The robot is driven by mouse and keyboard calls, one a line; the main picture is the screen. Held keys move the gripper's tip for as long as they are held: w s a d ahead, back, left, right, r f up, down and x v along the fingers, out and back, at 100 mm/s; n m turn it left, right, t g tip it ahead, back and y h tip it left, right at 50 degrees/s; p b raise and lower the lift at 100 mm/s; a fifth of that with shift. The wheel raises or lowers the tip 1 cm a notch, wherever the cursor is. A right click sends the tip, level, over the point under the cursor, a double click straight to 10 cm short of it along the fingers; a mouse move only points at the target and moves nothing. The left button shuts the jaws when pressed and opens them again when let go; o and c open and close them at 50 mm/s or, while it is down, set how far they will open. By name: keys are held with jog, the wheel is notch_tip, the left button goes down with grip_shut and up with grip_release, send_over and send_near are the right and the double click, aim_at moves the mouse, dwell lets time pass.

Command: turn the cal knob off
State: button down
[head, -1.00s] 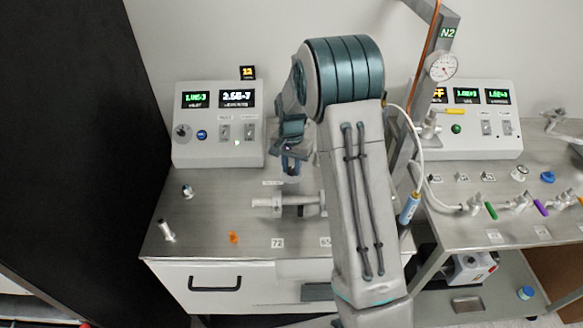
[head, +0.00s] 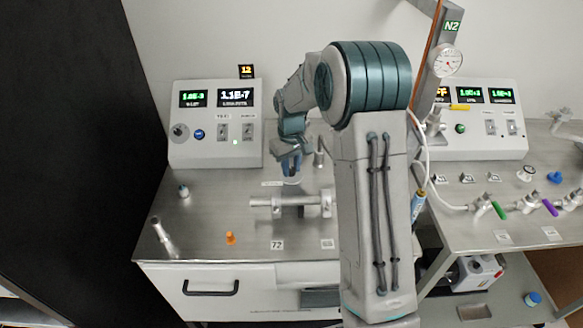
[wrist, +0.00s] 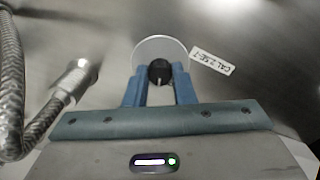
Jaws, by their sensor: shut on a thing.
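The cal knob (wrist: 159,71) is a small black knob with a pale pointer line, on a round white disc (wrist: 150,50). A tag reading "CAL 2.5E-7" (wrist: 212,61) lies to its right in the wrist view. My gripper (wrist: 160,82) is shut on the knob, with one blue finger on each side. The pointer line points down, toward my gripper's palm. In the head view my gripper (head: 291,168) reaches down onto the steel bench, and the knob is hidden by the fingers.
A control box (head: 216,124) with two lit displays stands behind left; its right display reads about 1.1E-7. A horizontal metal tube fitting (head: 290,201) lies in front of my gripper. A braided metal hose (wrist: 12,80) runs at the wrist view's left.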

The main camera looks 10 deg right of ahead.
aim_at(291, 169)
jog(key=n, duration=0.5)
jog(key=shift+r, duration=0.1)
jog(key=shift+n, duration=0.3)
dwell(0.4)
jog(key=c, duration=1.2)
grip_release()
notch_tip(291, 169, up, 14)
jog(key=b, duration=0.1)
